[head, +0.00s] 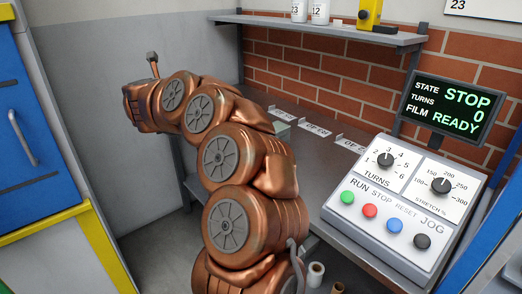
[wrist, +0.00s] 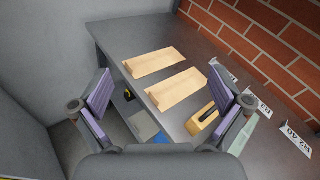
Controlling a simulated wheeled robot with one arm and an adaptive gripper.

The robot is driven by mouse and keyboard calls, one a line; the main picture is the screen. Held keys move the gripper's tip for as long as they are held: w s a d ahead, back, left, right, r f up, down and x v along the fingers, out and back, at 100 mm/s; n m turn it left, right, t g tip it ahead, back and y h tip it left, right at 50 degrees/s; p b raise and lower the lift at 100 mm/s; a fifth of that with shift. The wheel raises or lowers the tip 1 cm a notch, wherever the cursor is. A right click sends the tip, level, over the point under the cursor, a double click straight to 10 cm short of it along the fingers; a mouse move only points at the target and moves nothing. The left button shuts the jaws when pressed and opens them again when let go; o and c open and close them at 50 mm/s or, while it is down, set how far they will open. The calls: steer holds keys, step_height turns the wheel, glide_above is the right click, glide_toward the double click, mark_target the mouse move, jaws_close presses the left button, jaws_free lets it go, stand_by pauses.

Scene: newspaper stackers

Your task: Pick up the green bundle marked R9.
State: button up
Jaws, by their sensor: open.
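I read no R9 mark on either, so I cannot tell whether this is the bundle. My gripper (wrist: 160,78) is open, with purple pads wide apart and nothing between them. It hangs above the bench's front edge. In the head view my arm reaches to the upper left and the fingers are not clear.
Two tan boards (wrist: 151,63) (wrist: 179,89) and a wooden block with a dark handle (wrist: 203,120) lie on the bench (wrist: 122,37). Label cards (wrist: 297,138) stand along the brick wall. A control panel (head: 402,199) is at right; its screen (head: 446,108) reads STOP. A shelf (head: 315,28) overhangs.

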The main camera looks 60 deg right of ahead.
steer(key=s+d+f+m+g+b, duration=0.1)
steer(key=s+d+f+m+g, duration=0.3)
steer(key=s+f, duration=0.1)
steer(key=s+d+f+m+g+b, duration=0.1)
steer(key=s+d+f+m+g, duration=0.2)
steer(key=s+f+m, duration=0.1)
steer(key=s+d+f+m+g+b, duration=0.1)
steer(key=s+d+f+m+g, duration=0.3)
steer(key=s+f, duration=0.3)
steer(key=shift+s+d+f+g, duration=0.1)
steer(key=shift+s+d+g, duration=0.2)
steer(key=shift+s+d, duration=0.05)
steer(key=shift+s+d+f+m, duration=0.15)
steer(key=shift+s+d+m, duration=0.05)
steer(key=shift+d+m, duration=0.1)
steer(key=shift+x, duration=1)
steer(key=shift+s+x, duration=0.2)
steer(key=shift+x, duration=0.8)
steer(key=shift+s+x, duration=0.2)
steer(key=shift+x, duration=0.8)
steer(key=shift+d+f, duration=0.25)
steer(key=shift+d, duration=0.15)
